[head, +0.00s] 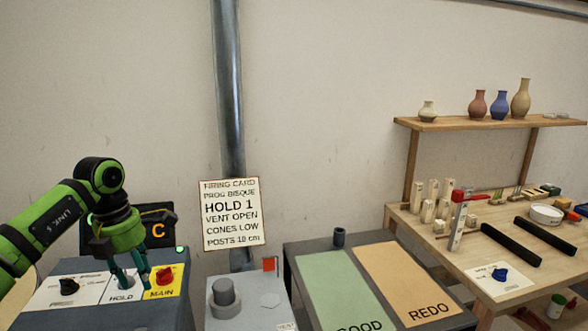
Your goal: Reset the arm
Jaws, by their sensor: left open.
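My left gripper (129,279) comes in on a green and black arm at the left of the head view. A red knob (164,275) sits on the yellow MAIN panel just right of the fingers. A black knob (68,286) sits on the white panel to the left. My right gripper is not in view.
A firing card (231,214) hangs by a metal pipe (228,90). A wooden bench (480,245) holds posts and tools.

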